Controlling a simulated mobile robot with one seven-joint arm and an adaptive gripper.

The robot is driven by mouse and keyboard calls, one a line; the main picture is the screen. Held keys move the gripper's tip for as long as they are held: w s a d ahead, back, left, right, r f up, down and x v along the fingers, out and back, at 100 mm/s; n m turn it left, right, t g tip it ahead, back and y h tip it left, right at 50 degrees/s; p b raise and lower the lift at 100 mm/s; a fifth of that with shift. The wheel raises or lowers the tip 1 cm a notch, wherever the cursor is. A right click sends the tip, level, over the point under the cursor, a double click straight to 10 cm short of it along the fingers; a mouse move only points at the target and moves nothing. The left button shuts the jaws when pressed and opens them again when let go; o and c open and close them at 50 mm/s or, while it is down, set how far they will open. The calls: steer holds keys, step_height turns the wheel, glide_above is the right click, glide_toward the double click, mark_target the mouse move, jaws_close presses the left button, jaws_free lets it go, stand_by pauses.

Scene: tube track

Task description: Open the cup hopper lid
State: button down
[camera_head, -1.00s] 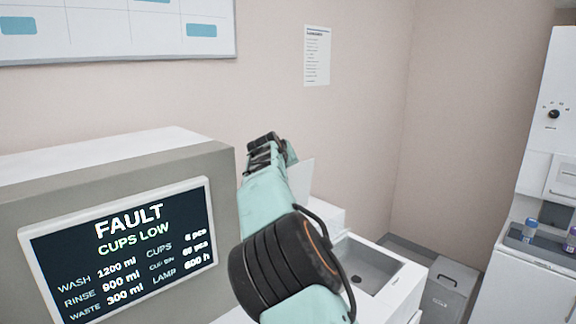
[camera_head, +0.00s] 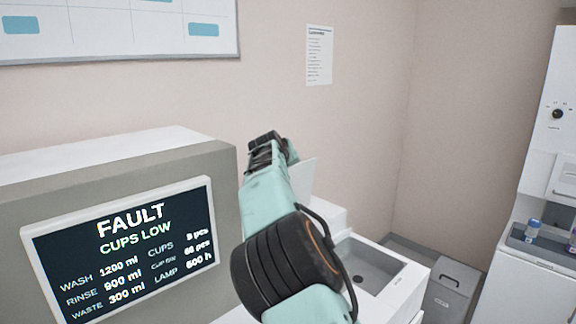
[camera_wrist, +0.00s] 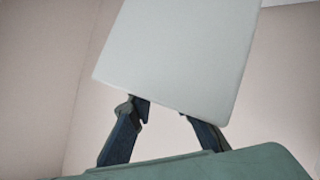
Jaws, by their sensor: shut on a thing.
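The cup hopper lid (camera_wrist: 180,50) is a flat pale grey panel that fills the upper middle of the wrist view. In the head view a pale panel (camera_head: 303,180), which looks like the same lid, stands raised and tilted just right of my arm. My gripper (camera_wrist: 164,113) is shut on the lid at its near edge, with one dark finger toward each side. The fingertips are partly hidden by the lid. In the head view my gripper (camera_head: 266,150) is seen from behind, and my arm hides the hopper below.
A grey machine with a screen (camera_head: 125,245) reading "FAULT, CUPS LOW" stands at left. A sink (camera_head: 368,265) is right of my arm, with a grey bin (camera_head: 450,290) beyond. A white cabinet (camera_head: 555,180) with small capped bottles stands at far right. The wall is behind.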

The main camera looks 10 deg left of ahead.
steer(key=shift+s+a+f, duration=0.1)
steer(key=shift+a+f, duration=0.05)
steer(key=shift+f, duration=0.35)
steer(key=shift+s+a+f, duration=0.1)
steer(key=shift+f, duration=0.4)
steer(key=c, duration=1.8)
jaws_free()
steer(key=shift+o, duration=0.3)
steer(key=shift+w+a, duration=0.1)
steer(key=shift+a, duration=0.05)
steer(key=shift+r, duration=0.15)
steer(key=s+a+r, duration=0.3)
steer(key=s+r, duration=0.5)
steer(key=r, duration=0.1)
steer(key=shift+b, duration=0.4)
steer(key=shift+a, duration=0.1)
